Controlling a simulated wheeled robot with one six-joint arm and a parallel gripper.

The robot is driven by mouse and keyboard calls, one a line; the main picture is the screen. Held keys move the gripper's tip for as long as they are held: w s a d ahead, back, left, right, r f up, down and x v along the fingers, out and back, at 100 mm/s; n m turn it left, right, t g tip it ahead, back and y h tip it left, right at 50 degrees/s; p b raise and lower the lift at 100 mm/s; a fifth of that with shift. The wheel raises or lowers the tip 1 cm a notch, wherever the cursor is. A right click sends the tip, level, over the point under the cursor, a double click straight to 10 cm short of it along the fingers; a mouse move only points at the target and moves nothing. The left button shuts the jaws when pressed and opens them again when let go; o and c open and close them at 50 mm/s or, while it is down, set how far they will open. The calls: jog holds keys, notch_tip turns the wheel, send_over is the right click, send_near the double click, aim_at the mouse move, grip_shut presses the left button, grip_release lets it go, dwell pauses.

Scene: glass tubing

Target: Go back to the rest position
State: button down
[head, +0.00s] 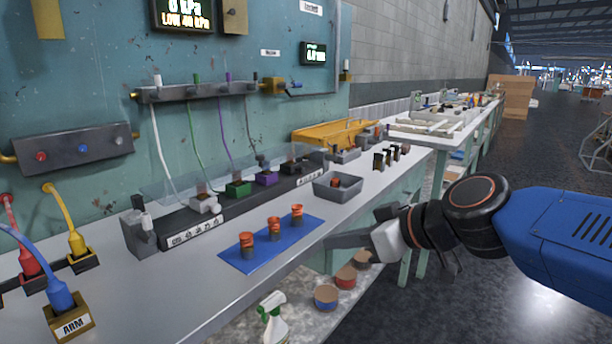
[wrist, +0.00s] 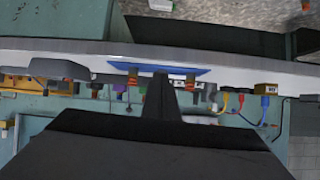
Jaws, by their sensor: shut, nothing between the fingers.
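My gripper (head: 345,241) is at the front edge of the bench in the head view, just right of the blue mat (head: 243,262). Its fingers are shut and hold nothing. In the wrist view the dark gripper (wrist: 160,90) fills the lower middle and hides part of the bench. Several orange-topped cylinders (head: 274,228) stand upright in a row on the mat. My blue arm reaches in from the right over the aisle.
A grey bin (head: 338,186) with an orange-topped piece stands behind the mat. A dark rack with coloured blocks (head: 238,188) runs along the wall panel. A spray bottle (head: 272,318) and round tins (head: 326,297) sit on the lower shelf.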

jog(key=s+d+f+m+g+h, duration=0.1)
jog(key=s+d+f+m+h, duration=0.3)
jog(key=d, duration=0.7)
jog(key=s+d+f+m+g+h, duration=0.1)
jog(key=s+d+f+m+h, duration=0.4)
jog(key=s+d+f, duration=0.3)
jog(key=d+f, duration=0.3)
jog(key=f, duration=0.1)
jog(key=shift+s+d+m+g, duration=0.3)
jog(key=shift+s+d+g, duration=0.05)
jog(key=shift+g, duration=0.05)
jog(key=shift+f, duration=0.1)
